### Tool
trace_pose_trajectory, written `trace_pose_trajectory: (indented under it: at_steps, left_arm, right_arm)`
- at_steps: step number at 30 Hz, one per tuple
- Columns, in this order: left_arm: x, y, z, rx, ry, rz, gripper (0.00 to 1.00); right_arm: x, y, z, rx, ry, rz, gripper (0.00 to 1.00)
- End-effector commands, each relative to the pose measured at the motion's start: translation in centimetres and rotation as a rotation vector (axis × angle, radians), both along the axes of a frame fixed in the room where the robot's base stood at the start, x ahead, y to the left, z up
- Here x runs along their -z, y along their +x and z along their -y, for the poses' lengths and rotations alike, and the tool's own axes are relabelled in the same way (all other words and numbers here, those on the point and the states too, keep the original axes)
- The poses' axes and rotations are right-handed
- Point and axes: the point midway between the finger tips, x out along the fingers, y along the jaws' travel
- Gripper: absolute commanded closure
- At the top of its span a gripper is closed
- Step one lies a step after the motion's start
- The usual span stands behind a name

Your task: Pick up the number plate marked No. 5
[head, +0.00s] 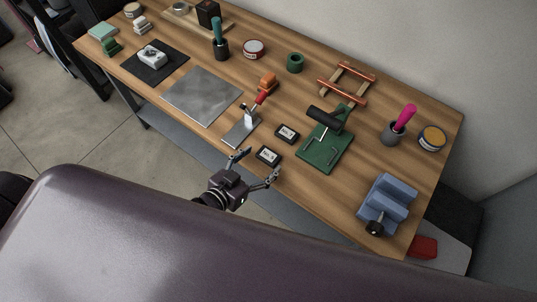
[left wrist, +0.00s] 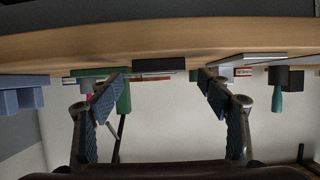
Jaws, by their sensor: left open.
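Two small dark number plates with white labels lie on the wooden table, a nearer one (head: 267,157) by the front edge and a farther one (head: 287,133) just behind it. Their numbers are too small to read surely, so I cannot tell which is No. 5. My left gripper (head: 263,161) is open and empty, its fingers spread either side of the nearer plate at the table's front edge. In the left wrist view, a dark flat block (left wrist: 158,64), seemingly that plate, shows between the open fingertips (left wrist: 161,76), apart from them. My right gripper is not in view.
A green press with a black handle (head: 325,146) stands right of the plates. A metal stand with a red handle (head: 242,128) is to their left. A blue block fixture (head: 386,203) is at the right front. A grey sheet (head: 201,96) lies farther left.

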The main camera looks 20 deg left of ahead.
Motion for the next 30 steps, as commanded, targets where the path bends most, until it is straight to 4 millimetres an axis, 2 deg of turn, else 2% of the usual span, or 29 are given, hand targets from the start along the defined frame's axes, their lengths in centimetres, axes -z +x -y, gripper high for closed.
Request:
trace_pose_trajectory:
  at_steps: [3, 6, 14, 27, 28, 30]
  left_arm:
    - [0.6, 1.5, 0.7, -0.001, -0.001, 0.002, 0.29]
    - [1.0, 2.2, 1.0, 0.0, 0.0, 0.001, 0.29]
    - [1.2, 2.4, 1.0, 0.0, 0.0, -0.001, 0.29]
    - [1.2, 2.4, 1.0, 0.0, 0.0, -0.001, 0.76]
    - [1.2, 2.4, 1.0, 0.0, 0.001, -0.001, 0.8]
    - [1.1, 2.4, 1.0, 0.0, 0.001, 0.001, 0.8]
  right_arm:
    - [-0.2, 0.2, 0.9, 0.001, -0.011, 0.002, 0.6]
    - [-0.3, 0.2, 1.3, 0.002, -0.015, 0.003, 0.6]
    - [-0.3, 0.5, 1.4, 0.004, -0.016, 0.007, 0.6]
    - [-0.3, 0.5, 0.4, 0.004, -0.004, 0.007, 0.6]
    - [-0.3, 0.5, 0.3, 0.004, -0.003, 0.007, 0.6]
    - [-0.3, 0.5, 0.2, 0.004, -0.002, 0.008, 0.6]
